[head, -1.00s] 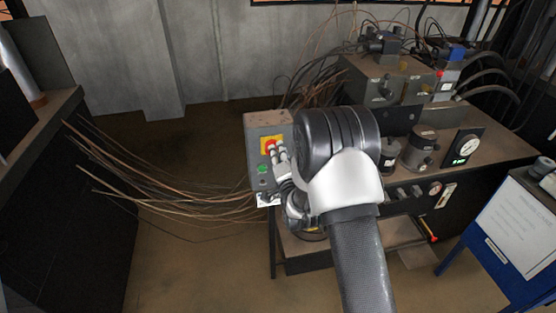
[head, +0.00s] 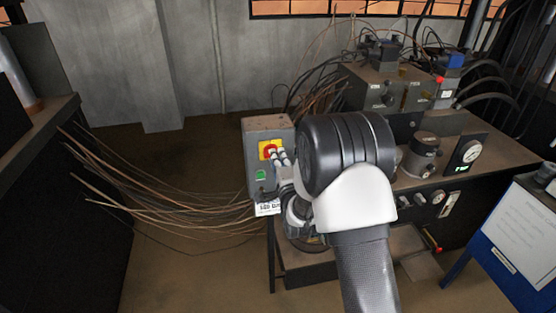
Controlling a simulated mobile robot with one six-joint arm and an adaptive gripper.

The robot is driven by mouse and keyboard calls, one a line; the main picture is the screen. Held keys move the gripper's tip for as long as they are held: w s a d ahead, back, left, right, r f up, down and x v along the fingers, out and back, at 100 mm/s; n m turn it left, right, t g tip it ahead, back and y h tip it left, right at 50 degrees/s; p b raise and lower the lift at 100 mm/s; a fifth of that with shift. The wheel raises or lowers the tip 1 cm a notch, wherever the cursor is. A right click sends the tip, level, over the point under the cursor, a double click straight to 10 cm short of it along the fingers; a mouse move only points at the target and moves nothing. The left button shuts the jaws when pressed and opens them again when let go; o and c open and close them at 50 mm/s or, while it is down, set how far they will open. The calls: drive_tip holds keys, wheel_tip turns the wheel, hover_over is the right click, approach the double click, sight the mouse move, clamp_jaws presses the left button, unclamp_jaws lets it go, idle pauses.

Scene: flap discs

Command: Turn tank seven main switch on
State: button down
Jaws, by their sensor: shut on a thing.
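A grey switch box (head: 256,133) stands at the left end of the workbench. On its front is a red rotary switch (head: 266,152) on a yellow plate (head: 264,145). A green button or lamp (head: 261,175) sits below it, and a white label (head: 267,208) hangs at the bottom. My gripper (head: 277,155) is at the switch with its light fingertips shut on the red knob, covering its right part. The knob's exact angle is too small to read. My dark wrist hides the box's right side.
The bench carries hydraulic blocks with hoses (head: 388,88), a cylindrical unit (head: 424,155) and a gauge (head: 470,151). Loose cables (head: 160,200) stretch left from the box. A blue board (head: 500,250) stands at right; floor at left front is clear.

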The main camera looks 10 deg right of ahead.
drive_tip(key=c, duration=1.6)
unclamp_jaws()
drive_tip(key=s, duration=1.2)
drive_tip(key=shift+r, duration=0.1)
